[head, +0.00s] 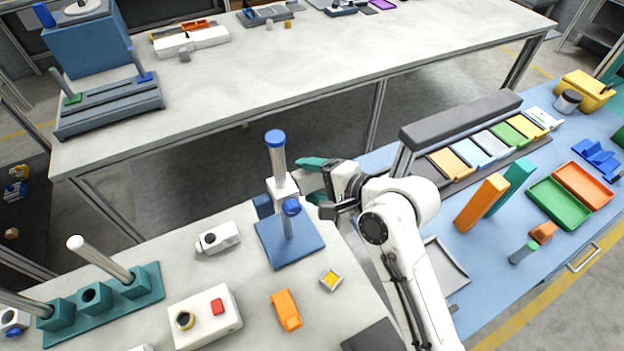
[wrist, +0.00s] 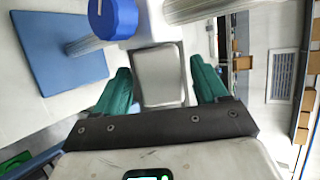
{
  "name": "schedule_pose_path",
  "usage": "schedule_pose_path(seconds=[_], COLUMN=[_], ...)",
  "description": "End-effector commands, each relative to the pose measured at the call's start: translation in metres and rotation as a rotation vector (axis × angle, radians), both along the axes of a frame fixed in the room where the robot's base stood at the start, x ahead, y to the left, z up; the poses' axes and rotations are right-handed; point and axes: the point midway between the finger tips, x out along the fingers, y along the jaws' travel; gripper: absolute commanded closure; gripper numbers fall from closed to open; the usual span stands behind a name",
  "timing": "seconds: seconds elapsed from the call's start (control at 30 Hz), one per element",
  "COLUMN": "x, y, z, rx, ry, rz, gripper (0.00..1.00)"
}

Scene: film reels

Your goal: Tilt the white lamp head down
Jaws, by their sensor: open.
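The lamp stand has a blue square base (head: 285,247), an upright metal post (head: 278,160) with a blue cap, and a blue knob (head: 291,207). The white lamp head (head: 281,187) sits partway up the post. My gripper (head: 312,180) is at the head's right side. Its teal fingers are open, one on each side of the block in the wrist view (wrist: 163,85). Small gaps show; contact cannot be told.
A white box with a red button (head: 205,317), an orange block (head: 286,310), a small yellow-topped square (head: 331,280) and a white camera-like block (head: 218,238) lie around the base. A teal rack with rods (head: 100,297) stands left. A gap separates this table from the far table (head: 300,50).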

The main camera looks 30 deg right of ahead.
Motion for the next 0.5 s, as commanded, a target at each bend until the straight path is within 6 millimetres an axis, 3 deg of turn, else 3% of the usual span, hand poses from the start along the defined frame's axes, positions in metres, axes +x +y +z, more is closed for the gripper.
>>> schedule_pose_path(seconds=[0.5], x=[-0.070], y=[-0.034], z=[0.038], rx=[-0.001], ry=[0.000], rz=[-0.002], gripper=[0.28])
